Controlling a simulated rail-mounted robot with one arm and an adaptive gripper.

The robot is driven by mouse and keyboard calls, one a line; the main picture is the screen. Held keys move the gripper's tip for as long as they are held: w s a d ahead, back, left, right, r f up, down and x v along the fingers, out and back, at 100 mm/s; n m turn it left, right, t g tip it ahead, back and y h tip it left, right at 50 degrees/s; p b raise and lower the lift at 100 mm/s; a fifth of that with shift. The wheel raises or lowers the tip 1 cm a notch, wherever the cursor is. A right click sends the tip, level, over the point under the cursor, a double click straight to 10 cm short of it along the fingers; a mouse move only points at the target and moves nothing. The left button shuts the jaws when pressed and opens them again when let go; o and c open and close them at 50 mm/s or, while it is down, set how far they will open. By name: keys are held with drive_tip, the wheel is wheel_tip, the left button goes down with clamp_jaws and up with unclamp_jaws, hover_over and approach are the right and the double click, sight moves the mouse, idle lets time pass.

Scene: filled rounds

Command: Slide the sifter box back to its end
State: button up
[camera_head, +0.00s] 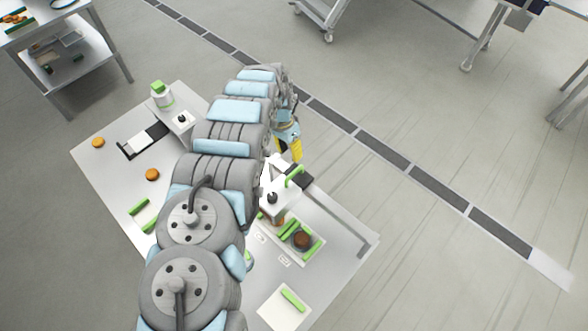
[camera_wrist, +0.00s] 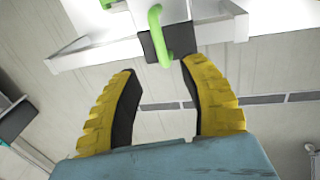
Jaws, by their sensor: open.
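A white box (camera_head: 284,198) with a black knob and a green handle (camera_head: 294,177) stands at the right side of the table; it appears to be the sifter box. A dark block sits beside the handle. My gripper (camera_head: 290,150) is just beyond the table's far right edge, near the handle, and partly hidden by my arm. In the wrist view my gripper (camera_wrist: 160,70) is open, with its yellow fingers apart and nothing between them. The green handle (camera_wrist: 157,35) and the dark block (camera_wrist: 148,46) lie just ahead of the fingertips, roughly centred. My arm hides part of the box.
A white pad (camera_head: 284,310) with a green bar is at the front. Brown rounds (camera_head: 152,174), a green-capped bottle (camera_head: 161,94) and another knobbed white block are on the left.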

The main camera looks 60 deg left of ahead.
hover_over(294, 171)
drive_tip(key=shift+s+a+f, duration=0.1)
drive_tip(key=shift+a+f, duration=0.15)
drive_tip(key=shift+f, duration=0.8)
drive_tip(key=shift+s+a+f, duration=0.1)
drive_tip(key=shift+a+f, duration=0.1)
drive_tip(key=shift+f, duration=0.8)
drive_tip(key=shift+w+d+f+b, duration=0.15)
drive_tip(key=shift+f+b, duration=0.2)
drive_tip(key=shift+f, duration=0.55)
drive_tip(key=shift+d+f+b, duration=0.15)
drive_tip(key=shift+f+b, duration=0.15)
drive_tip(key=shift+f, duration=0.6)
drive_tip(key=shift+w+d+f+b, duration=0.15)
drive_tip(key=shift+f+b, duration=0.2)
drive_tip(key=shift+f, duration=0.55)
drive_tip(key=shift+s, duration=0.1)
clamp_jaws()
